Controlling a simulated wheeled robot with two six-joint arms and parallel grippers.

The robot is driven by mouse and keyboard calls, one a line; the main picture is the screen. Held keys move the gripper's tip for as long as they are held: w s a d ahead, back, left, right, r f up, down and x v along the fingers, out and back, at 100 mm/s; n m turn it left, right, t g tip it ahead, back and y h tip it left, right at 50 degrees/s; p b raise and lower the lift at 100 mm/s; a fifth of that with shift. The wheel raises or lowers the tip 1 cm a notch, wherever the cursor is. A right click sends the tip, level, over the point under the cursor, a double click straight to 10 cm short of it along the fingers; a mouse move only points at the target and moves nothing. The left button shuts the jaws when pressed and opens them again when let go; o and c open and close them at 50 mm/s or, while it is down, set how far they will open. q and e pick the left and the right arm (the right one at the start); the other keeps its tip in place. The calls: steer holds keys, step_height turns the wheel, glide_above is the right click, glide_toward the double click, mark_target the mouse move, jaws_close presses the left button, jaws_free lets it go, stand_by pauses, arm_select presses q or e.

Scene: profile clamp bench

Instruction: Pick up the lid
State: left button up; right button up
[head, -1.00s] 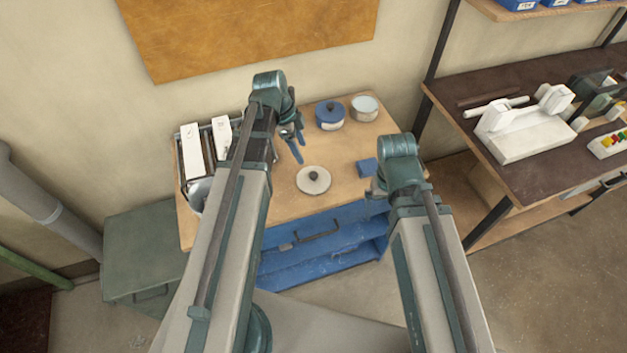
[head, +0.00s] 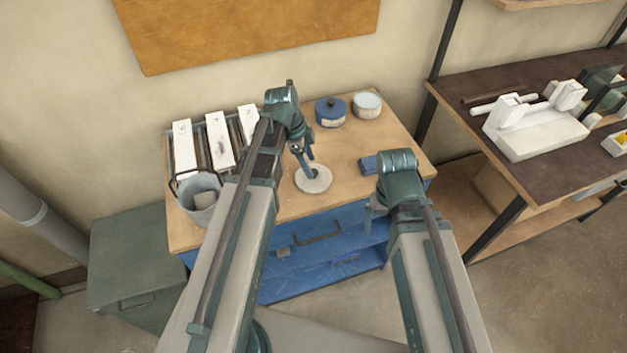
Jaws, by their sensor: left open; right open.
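The lid (head: 318,184) is a flat pale grey disc lying on the wooden bench top. Its dark knob, seen earlier, is now hidden behind my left gripper. My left gripper (head: 308,166) points down right over the middle of the lid with its fingers open. I cannot tell whether the fingers are around the knob. My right gripper (head: 372,212) is open and empty near the front right edge of the bench, apart from the lid.
A blue lidded pot (head: 330,113) and a pale round container (head: 367,104) stand at the back. A blue block (head: 369,165) lies right of the lid. A dark workbench (head: 545,175) is at right.

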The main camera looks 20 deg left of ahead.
mark_target(313, 171)
arm_select(q)
steer(key=b+x, duration=0.2)
steer(key=x, duration=0.1)
steer(key=shift+f, duration=0.15)
arm_select(e)
step_height(313, 171, down, 3)
arm_select(q)
steer(key=shift+c, duration=0.2)
jaws_close()
